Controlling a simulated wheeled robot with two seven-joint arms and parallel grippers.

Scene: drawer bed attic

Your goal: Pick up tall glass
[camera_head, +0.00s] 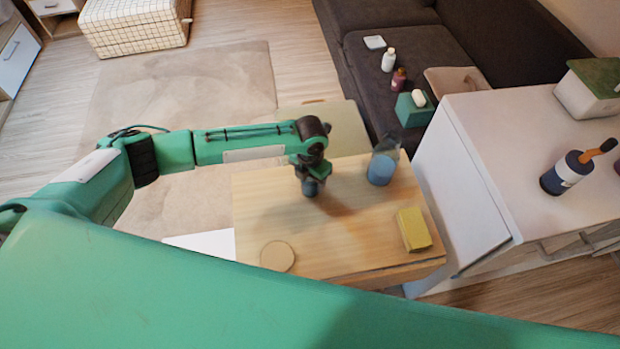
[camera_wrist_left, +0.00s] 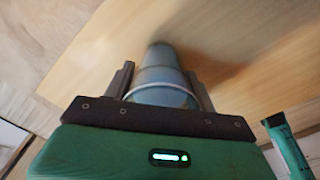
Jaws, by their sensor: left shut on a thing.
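The tall glass (camera_wrist_left: 162,80), clear and bluish, is between the two fingers of my left gripper (camera_wrist_left: 165,88) in the left wrist view. The fingers are shut on its sides. In the head view my left gripper (camera_head: 310,178) is over the middle of the wooden table (camera_head: 340,235), and only a small dark-blue part of the glass (camera_head: 311,188) shows below it. The rest is hidden by the gripper. I cannot tell whether the glass touches the table. My right gripper is not in view.
A blue pitcher-like container (camera_head: 381,166) stands right of the gripper. A yellow block (camera_head: 413,229) and a round tan disc (camera_head: 277,256) lie near the table's front. A white cabinet (camera_head: 485,140) is at the right, a dark sofa (camera_head: 430,75) behind.

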